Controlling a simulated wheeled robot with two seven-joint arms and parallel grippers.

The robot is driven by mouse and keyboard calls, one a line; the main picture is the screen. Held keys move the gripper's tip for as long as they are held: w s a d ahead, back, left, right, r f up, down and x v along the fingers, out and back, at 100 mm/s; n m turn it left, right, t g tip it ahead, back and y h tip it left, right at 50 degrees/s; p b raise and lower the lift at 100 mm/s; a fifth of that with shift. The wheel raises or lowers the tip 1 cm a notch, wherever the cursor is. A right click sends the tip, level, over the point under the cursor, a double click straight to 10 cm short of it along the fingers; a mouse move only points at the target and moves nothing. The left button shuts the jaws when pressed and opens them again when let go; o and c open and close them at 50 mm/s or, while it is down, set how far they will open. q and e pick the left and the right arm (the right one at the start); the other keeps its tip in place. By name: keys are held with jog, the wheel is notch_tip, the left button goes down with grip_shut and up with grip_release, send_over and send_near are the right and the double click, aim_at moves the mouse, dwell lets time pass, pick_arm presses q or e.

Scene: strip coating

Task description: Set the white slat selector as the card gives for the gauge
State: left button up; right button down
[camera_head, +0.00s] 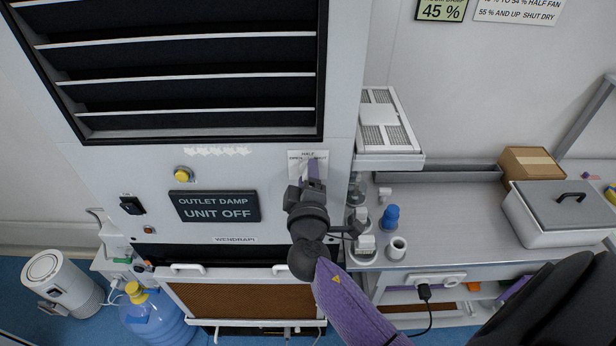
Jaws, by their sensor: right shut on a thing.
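The selector plate (296,158), marked HALF at its top, sits on the front of the white unit. My left gripper is not in view.
Dark louvre slats (195,90) stand open above. Right of my arm, a bench (456,215) holds a blue-capped item (390,217), a lidded tub (562,212) and a cardboard box (530,163).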

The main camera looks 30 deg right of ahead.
jog(key=shift+n, duration=2)
jog(key=shift+c, duration=0.6)
grip_release()
jog(key=b+v, duration=0.2)
jog(key=v, duration=0.8)
